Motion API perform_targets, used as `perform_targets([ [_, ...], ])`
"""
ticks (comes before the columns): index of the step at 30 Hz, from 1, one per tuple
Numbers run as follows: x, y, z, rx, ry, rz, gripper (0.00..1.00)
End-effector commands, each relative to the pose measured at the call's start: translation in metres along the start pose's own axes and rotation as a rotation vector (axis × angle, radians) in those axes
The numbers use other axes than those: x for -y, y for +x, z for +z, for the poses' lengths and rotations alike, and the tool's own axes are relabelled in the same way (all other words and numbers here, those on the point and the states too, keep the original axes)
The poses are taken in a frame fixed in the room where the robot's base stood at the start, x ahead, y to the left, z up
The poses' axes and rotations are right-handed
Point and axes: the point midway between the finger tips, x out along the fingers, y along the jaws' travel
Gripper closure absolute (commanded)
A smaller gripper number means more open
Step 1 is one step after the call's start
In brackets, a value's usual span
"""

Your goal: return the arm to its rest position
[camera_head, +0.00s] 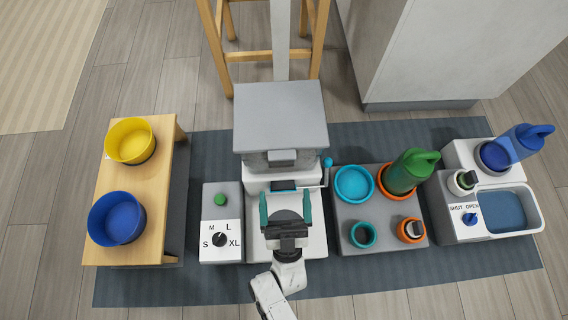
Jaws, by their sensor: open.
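My gripper (286,212) is at the lower middle of the view, over the white base of the grey-lidded dispenser (281,115). Its two teal fingers are spread apart with nothing visible between them. My white arm reaches up to it from the bottom edge. The gripper hides part of the dispenser's base, and I cannot tell how high above it the gripper is.
Left are a wooden stand with a yellow bowl (130,140) and a blue bowl (117,218), and a dial panel (220,240). Right are a grey tray with a cyan bowl (354,184) and green bottle (411,170), then a basin unit (510,210) with a blue bottle (525,141).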

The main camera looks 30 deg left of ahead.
Motion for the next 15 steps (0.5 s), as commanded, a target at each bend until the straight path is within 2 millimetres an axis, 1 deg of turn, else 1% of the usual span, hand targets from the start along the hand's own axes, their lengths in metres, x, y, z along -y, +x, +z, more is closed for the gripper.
perform_targets([
  [1, 0.0004, -0.0042, 0.0, 0.001, 0.0, -0.001, 0.11],
  [4, 0.0004, -0.0078, -0.0011, -0.003, 0.0, -0.001, 0.11],
  [15, 0.0004, -0.0078, -0.0015, -0.005, 0.0, -0.001, 0.11],
])
